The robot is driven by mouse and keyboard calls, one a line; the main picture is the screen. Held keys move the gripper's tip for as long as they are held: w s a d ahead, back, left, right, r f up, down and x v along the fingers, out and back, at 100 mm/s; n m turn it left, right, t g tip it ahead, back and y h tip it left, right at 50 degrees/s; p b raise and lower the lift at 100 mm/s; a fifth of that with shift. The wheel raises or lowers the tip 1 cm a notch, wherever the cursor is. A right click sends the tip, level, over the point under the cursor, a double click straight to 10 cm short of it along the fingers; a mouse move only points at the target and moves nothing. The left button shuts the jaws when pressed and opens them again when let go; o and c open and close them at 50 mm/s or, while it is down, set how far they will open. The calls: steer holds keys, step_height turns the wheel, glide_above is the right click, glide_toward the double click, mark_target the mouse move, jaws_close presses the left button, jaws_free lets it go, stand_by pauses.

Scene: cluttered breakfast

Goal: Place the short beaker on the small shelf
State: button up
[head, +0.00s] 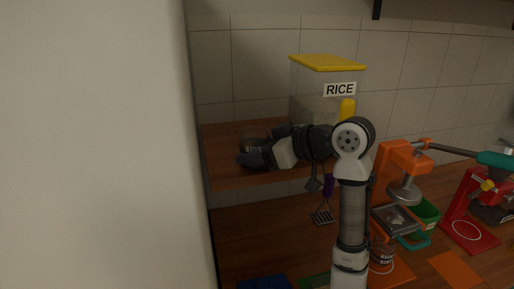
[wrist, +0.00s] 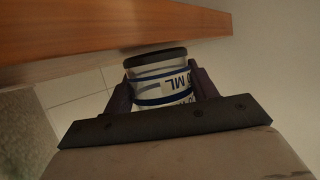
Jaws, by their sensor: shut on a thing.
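The short beaker (wrist: 158,84) is clear, with blue bands, printed ML lettering and a dark rim. In the wrist view it sits between the two dark fingers of my gripper (wrist: 162,92), which is shut on it. The small wooden shelf (wrist: 105,28) shows just beyond the beaker's dark end; I cannot tell whether they touch. In the head view my gripper (head: 252,158) is at the left part of the shelf (head: 224,172), and the beaker is dark and mostly hidden there.
A clear RICE container (head: 310,95) with a yellow lid stands on the shelf behind my arm. A pale wall panel (head: 95,140) is close on the left. Below, an orange press (head: 392,165), a green bin (head: 428,212) and a red device (head: 465,215) crowd the counter.

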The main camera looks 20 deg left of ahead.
steer(key=shift+f, duration=0.2)
steer(key=o, duration=1.3)
steer(key=shift+r, duration=0.15)
steer(key=shift+d+r, duration=0.1)
steer(key=shift+d, duration=0.05)
steer(key=b+v, duration=0.4)
steer(key=v, duration=0.8)
